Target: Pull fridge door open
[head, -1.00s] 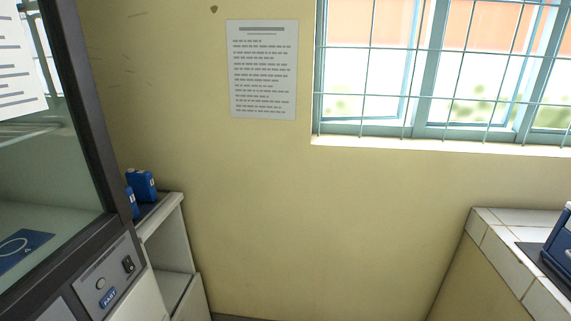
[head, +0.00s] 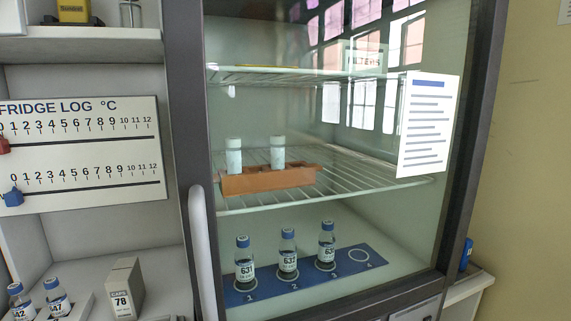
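The fridge door (head: 340,110) is a glass pane in a dark grey frame, and it looks shut. Its pale vertical handle (head: 202,250) is on the left side of the door, low in the view. Through the glass I see wire shelves, an orange rack (head: 268,180) with two white-topped tubes, and a blue mat (head: 240,296) with three blue-capped bottles on numbered spots. Spot 4 on the mat is empty. Neither of my grippers shows in the head view.
Left of the fridge, a shelf unit holds a fridge log board (head: 80,150) with sliders, a grey box (head: 124,288) marked 78 and two small bottles (head: 38,303). A low shelf (head: 468,290) stands at the right, beside the yellow wall.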

